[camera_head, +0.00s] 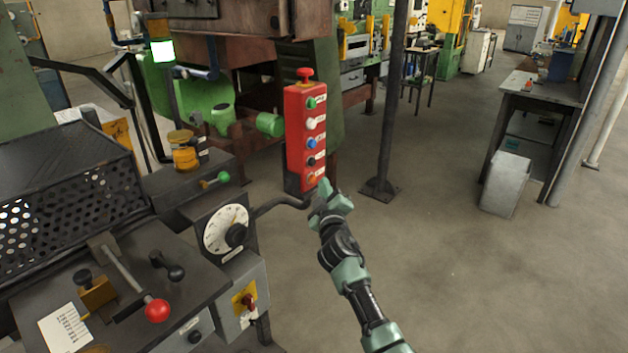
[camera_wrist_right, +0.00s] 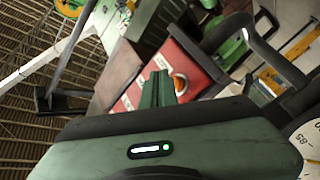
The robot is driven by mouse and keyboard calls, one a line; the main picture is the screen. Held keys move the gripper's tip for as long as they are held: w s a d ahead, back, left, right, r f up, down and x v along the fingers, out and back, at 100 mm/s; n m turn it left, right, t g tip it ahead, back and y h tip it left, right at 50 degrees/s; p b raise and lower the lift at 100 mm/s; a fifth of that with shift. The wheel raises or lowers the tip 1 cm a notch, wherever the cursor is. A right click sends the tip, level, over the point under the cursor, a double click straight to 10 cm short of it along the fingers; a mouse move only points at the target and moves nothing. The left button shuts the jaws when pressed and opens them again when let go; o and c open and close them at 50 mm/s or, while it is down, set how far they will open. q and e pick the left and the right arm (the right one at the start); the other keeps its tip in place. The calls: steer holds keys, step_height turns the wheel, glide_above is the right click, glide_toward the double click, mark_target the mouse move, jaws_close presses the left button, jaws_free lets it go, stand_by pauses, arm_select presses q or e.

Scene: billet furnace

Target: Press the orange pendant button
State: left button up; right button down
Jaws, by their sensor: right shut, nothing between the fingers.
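The red pendant (camera_head: 296,135) stands upright with a column of buttons and a red mushroom knob on top. From the top down the buttons are green, white, blue, black and orange. The orange button (camera_head: 311,180) is lowest, partly hidden by my right gripper (camera_head: 322,188). In the right wrist view the orange button (camera_wrist_right: 181,84) shows just right of my shut, empty fingertips (camera_wrist_right: 158,76), which overlap the red pendant face (camera_wrist_right: 195,70). I cannot tell whether the fingertips touch the button. My left gripper is not in view.
A machine console with a dial (camera_head: 226,228), a red-knobbed lever (camera_head: 157,310) and a yellow switch plate (camera_head: 243,300) stands left of my right arm. A dark post (camera_head: 391,110) rises behind the pendant.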

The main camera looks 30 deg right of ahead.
steer(key=s, duration=0.1)
steer(key=s+d+p, duration=0.1)
steer(key=s, duration=0.1)
steer(key=s+d+p, duration=0.1)
steer(key=shift+s, duration=0.35)
stand_by(0.7)
